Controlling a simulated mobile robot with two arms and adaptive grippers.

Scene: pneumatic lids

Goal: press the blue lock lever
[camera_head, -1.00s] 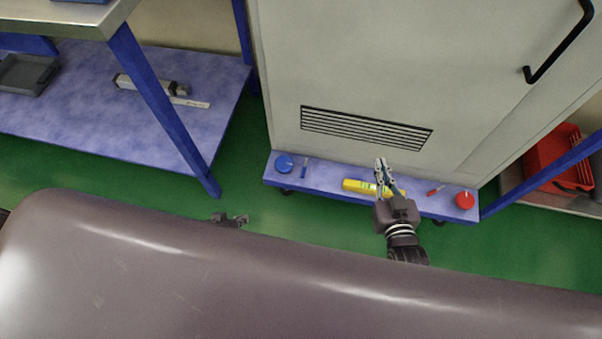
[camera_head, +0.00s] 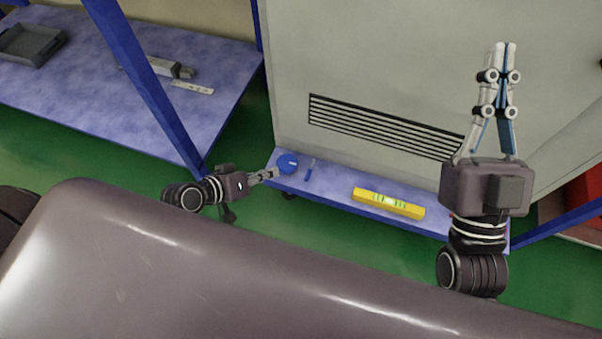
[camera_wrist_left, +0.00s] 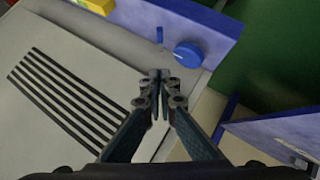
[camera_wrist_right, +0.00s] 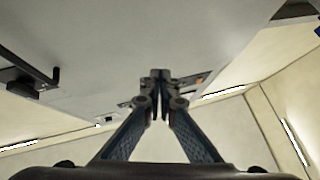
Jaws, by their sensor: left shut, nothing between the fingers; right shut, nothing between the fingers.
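The small blue lever (camera_head: 310,169) stands on a blue ledge (camera_head: 340,189) at the foot of a grey cabinet, just right of a round blue knob (camera_head: 288,163). In the left wrist view the lever (camera_wrist_left: 160,35) and the knob (camera_wrist_left: 187,54) lie beyond my fingertips. My left gripper (camera_head: 277,173) is shut and empty, with its tips close to the knob's left side. I cannot tell whether they touch it. My right gripper (camera_head: 503,47) is shut and empty, pointing up in front of the cabinet, far from the lever.
A yellow spirit level (camera_head: 388,203) lies on the ledge right of the lever. The cabinet (camera_head: 390,60) has a dark vent grille (camera_head: 380,127). A blue-framed bench with a lower shelf (camera_head: 90,90) stands at left, its leg (camera_head: 140,80) near my left arm. A red bin (camera_head: 585,200) shows at right.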

